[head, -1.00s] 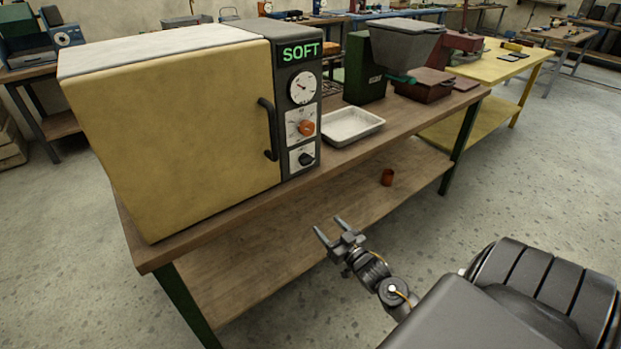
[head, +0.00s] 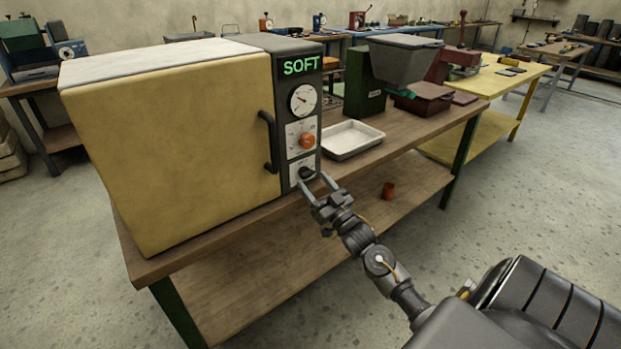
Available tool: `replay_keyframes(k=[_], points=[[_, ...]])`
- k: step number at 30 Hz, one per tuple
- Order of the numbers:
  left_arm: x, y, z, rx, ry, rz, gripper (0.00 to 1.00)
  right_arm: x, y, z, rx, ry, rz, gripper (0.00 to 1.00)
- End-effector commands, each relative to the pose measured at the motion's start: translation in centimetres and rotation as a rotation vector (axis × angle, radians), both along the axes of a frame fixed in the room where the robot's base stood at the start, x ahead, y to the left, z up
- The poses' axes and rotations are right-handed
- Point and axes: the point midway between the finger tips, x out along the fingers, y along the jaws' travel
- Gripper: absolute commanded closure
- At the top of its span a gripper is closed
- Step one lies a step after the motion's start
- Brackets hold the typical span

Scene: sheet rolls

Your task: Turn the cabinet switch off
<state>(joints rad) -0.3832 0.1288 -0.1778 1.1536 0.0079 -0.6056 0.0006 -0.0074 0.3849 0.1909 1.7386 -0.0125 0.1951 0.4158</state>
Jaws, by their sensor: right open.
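The yellow cabinet (head: 175,145) with a pale top stands on a wooden bench, its door shut. The switch's exact position is partly hidden. My left gripper is not in view.
A white tray (head: 350,139) lies on the bench right of the cabinet, before a green machine with a grey hopper (head: 405,60). A black door handle (head: 268,142) juts out left of the panel.

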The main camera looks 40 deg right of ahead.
Motion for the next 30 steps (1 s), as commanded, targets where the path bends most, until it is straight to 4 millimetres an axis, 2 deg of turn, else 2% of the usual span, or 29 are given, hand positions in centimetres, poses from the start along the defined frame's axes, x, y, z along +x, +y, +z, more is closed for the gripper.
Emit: replay_keyframes(k=[6, 16, 26, 27, 30], points=[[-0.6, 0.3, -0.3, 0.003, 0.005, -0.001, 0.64, 2.0, -0.1, 0.8, 0.0, 0.002, -0.001, 0.38], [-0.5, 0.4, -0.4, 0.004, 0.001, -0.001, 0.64, 2.3, 0.0, 0.9, -0.001, 0.002, 0.0, 0.38], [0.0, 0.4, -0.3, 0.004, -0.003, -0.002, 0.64, 2.3, 0.0, 0.8, -0.001, 0.002, 0.0, 0.8], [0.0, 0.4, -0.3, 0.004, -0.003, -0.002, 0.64, 2.3, 0.0, 0.8, -0.001, 0.002, 0.0, 0.83], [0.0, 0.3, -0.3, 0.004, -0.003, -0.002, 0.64, 2.3, 0.0, 0.8, -0.003, 0.002, 0.0, 0.83]])
